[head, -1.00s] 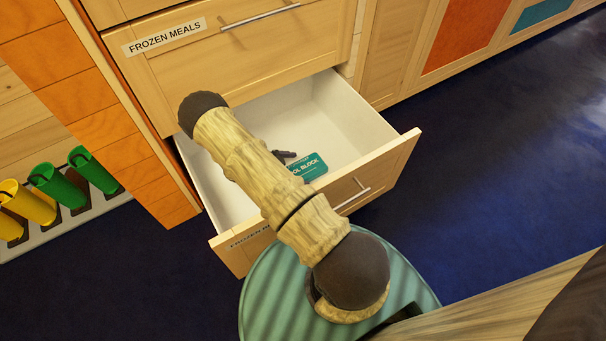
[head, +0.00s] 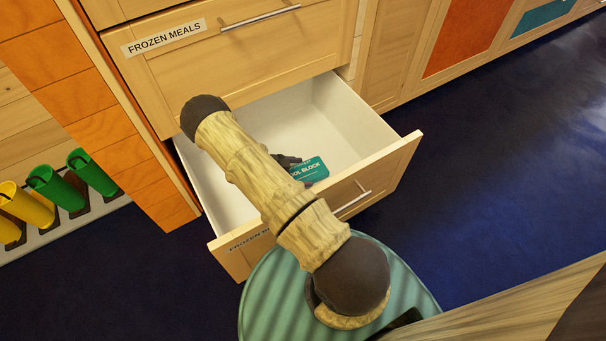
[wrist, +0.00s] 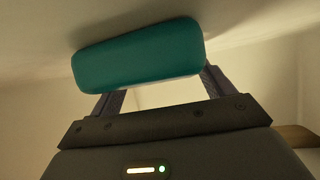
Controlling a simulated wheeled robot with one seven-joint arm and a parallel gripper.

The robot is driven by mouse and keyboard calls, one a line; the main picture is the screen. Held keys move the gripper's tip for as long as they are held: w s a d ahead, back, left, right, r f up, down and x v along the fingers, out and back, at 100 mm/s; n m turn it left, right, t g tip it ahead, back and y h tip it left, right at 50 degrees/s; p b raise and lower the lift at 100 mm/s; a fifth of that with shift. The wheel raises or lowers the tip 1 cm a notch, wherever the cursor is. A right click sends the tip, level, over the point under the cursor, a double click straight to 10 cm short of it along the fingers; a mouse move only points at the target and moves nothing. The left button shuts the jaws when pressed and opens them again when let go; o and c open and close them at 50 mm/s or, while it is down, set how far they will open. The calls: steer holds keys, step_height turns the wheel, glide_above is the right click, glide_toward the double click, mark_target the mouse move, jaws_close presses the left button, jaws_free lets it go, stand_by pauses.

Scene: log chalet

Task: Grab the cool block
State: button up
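The cool block (head: 310,170) is a teal, rounded flat block with white lettering. It lies in the open white-lined drawer (head: 345,115), partly hidden by my arm in the head view. My gripper (head: 289,162) is down in the drawer at the block's left side, mostly hidden behind my arm. In the wrist view the cool block (wrist: 138,55) lies across the ends of my gripper's fingers (wrist: 162,88). The fingers are wide apart with a clear gap between them. The left fingertip is hidden by the block; the right one is close by the block's right end. I see no grip on it.
The drawer's wooden front (head: 375,180) with its handle faces my base. A shut drawer labelled FROZEN MEALS (head: 240,50) is above. Orange panelling (head: 95,110) and green and yellow tubes (head: 60,187) stand at left. The dark blue floor (head: 500,150) is clear at right.

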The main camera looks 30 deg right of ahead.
mark_target(299, 173)
stand_by(0.3)
steer(key=shift+r, duration=0.25)
steer(key=c, duration=0.3)
step_height(299, 173, up, 10)
steer(key=p, duration=0.6)
steer(key=shift+f, duration=0.25)
